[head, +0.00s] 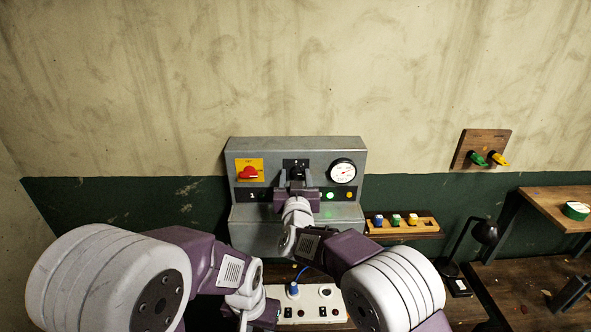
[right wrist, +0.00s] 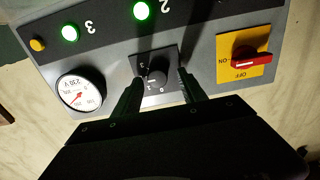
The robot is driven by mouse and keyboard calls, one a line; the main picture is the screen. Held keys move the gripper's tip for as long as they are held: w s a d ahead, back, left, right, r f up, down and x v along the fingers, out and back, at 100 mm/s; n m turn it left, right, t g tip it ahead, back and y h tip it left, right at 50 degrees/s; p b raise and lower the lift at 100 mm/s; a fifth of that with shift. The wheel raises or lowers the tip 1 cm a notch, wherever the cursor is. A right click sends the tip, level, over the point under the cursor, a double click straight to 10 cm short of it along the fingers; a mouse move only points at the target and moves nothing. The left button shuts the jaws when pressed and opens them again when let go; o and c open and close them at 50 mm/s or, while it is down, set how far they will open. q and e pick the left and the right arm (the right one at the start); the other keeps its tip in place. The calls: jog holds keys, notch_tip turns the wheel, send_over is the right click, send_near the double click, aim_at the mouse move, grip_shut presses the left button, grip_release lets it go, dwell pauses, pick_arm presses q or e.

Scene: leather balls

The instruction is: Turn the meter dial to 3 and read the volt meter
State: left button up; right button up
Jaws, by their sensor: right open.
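A grey metal box (head: 235,212) stands against the wall. A black dial knob (right wrist: 158,78) sits on a dark plate at its middle. My right gripper (head: 297,185) is in front of the dial and partly hides it in the head view. In the right wrist view its open fingers (right wrist: 162,92) stand on either side of the knob; I cannot tell whether they touch it. The round white volt meter (head: 342,171) has a red needle and also shows in the right wrist view (right wrist: 80,92); its small figures are hard to read. My left gripper (head: 264,316) is low, its jaws unclear.
A red switch (head: 249,173) on a yellow plate is left of the dial. A green lamp (head: 330,196) and a yellow lamp (head: 350,195) sit below the meter. A white socket strip (head: 312,300) lies below the box. A dark lamp (head: 484,232) stands at right.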

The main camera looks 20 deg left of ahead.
jog(key=shift+w+d, duration=0.15)
jog(key=shift+d, duration=0.05)
jog(key=shift+a, duration=0.15)
grip_shut()
jog(key=shift+f+m+b, duration=0.25)
jog(key=shift+m+b, duration=0.35)
jog(key=shift+b, duration=0.5)
jog(key=m+b, duration=0.3)
jog(key=shift+b, duration=0.3)
jog(key=m+b, duration=0.2)
jog(key=m, duration=0.1)
jog(key=shift+r+m+b, duration=0.15)
jog(key=shift+m+b, duration=0.5)
jog(key=shift+m, duration=0.15)
